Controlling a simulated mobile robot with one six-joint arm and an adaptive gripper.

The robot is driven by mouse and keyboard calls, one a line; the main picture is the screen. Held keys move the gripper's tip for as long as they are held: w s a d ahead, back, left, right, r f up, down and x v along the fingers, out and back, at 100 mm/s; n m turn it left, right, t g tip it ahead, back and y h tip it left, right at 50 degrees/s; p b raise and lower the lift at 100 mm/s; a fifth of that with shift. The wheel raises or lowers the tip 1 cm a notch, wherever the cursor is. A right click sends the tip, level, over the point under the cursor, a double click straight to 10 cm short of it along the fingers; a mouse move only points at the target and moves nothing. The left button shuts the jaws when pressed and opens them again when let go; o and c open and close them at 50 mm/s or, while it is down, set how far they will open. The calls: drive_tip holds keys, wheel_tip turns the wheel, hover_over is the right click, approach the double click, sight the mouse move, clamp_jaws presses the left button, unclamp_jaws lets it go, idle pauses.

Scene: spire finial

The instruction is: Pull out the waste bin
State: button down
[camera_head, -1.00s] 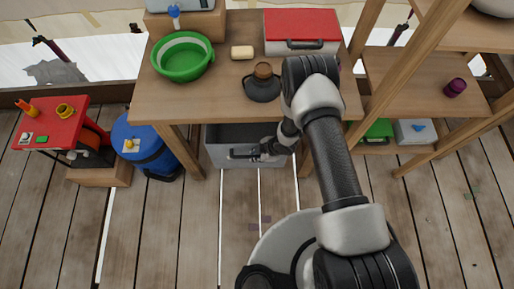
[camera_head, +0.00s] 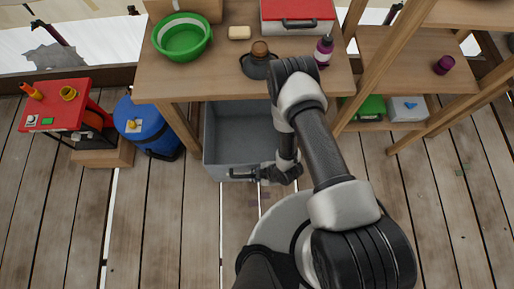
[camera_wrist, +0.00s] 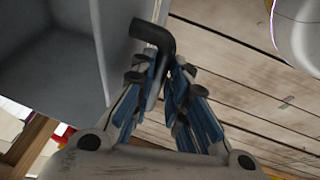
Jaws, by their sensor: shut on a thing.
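The waste bin (camera_head: 243,128) is a grey open-topped box on the plank floor. It juts partly out from under the wooden table, and its inside looks empty. A dark handle runs along its front wall. My gripper (camera_head: 262,174) is at the right part of that handle. In the wrist view my gripper (camera_wrist: 168,92) has its blue-padded fingers closed around the black handle (camera_wrist: 152,36), beside the grey bin wall (camera_wrist: 112,40). The far end of the bin is hidden under the table top.
The table (camera_head: 215,78) carries a green bowl (camera_head: 182,37), a dark pot (camera_head: 259,62), a purple bottle (camera_head: 324,50) and a red-lidded box (camera_head: 298,14). A blue barrel (camera_head: 147,127) stands left of the bin. The floor before the bin is clear, up to my base.

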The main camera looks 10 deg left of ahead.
drive_tip(key=c, duration=1.8)
unclamp_jaws()
drive_tip(key=shift+c, duration=0.2)
drive_tip(key=shift+r, duration=0.1)
drive_tip(key=v, duration=1.1)
drive_tip(key=shift+d+r, duration=0.2)
drive_tip(key=shift+r, duration=0.15)
